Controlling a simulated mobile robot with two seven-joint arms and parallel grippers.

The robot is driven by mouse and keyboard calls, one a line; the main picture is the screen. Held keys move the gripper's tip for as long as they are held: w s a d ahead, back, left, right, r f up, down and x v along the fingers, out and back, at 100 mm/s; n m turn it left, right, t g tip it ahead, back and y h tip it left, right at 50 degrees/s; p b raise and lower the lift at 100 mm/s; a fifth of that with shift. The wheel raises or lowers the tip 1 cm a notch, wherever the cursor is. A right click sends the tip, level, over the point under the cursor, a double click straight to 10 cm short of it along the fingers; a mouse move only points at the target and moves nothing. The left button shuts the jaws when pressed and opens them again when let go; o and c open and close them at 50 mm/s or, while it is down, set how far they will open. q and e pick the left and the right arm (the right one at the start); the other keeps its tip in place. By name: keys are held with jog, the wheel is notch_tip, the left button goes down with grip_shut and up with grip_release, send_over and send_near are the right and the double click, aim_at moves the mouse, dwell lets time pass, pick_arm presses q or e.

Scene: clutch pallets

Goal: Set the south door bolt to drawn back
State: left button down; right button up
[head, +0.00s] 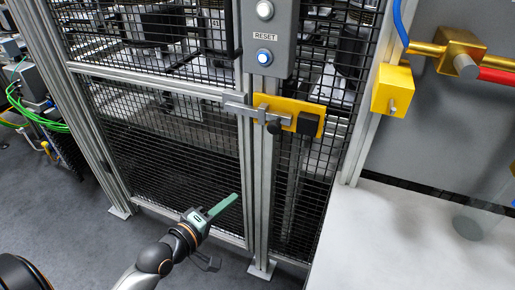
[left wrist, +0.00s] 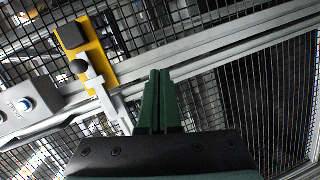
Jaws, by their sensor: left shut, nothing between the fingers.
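The door bolt (head: 262,113) is a grey metal bar with a black knob (head: 273,128) on a yellow plate (head: 300,111) ending in a black block. The bar reaches left past the plate, across the frame gap onto the mesh door's post. In the left wrist view the bolt (left wrist: 101,88), its knob (left wrist: 79,66) and the yellow plate (left wrist: 97,48) lie left of my fingers. My left gripper (head: 235,197) has green fingers, shut and empty, below and left of the bolt, apart from it. The fingers also show in the left wrist view (left wrist: 160,75). My right gripper is out of view.
A grey button box (head: 267,40) marked RESET hangs above the bolt. The mesh door (head: 170,140) stands behind my gripper. A yellow block (head: 392,90) with brass fittings is at right, above a white surface (head: 400,240). Green cables (head: 35,115) lie at far left.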

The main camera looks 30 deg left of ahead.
pick_arm(q)
jog(key=w+a+r+n+t+b, duration=0.2)
jog(key=a+r+n+t+b, duration=0.1)
jog(key=r+n, duration=0.4)
notch_tip(320, 180, up, 3)
jog(key=shift+f+n+t+h, duration=0.2)
jog(key=shift+n+t+h, duration=0.1)
jog(key=shift+n, duration=0.1)
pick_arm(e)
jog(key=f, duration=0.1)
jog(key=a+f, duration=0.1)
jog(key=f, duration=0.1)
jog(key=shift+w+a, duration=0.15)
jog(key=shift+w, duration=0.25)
pick_arm(q)
jog(key=shift+w, duration=0.1)
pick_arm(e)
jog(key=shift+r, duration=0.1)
pick_arm(q)
send_near(254, 117)
jog(key=w+d+f, duration=0.2)
jog(key=w, duration=0.1)
jog(key=d+r, duration=0.1)
jog(key=w+d+r+p, duration=0.1)
jog(key=d, duration=0.1)
jog(key=shift+d+r, duration=0.1)
jog(key=shift+d, duration=0.1)
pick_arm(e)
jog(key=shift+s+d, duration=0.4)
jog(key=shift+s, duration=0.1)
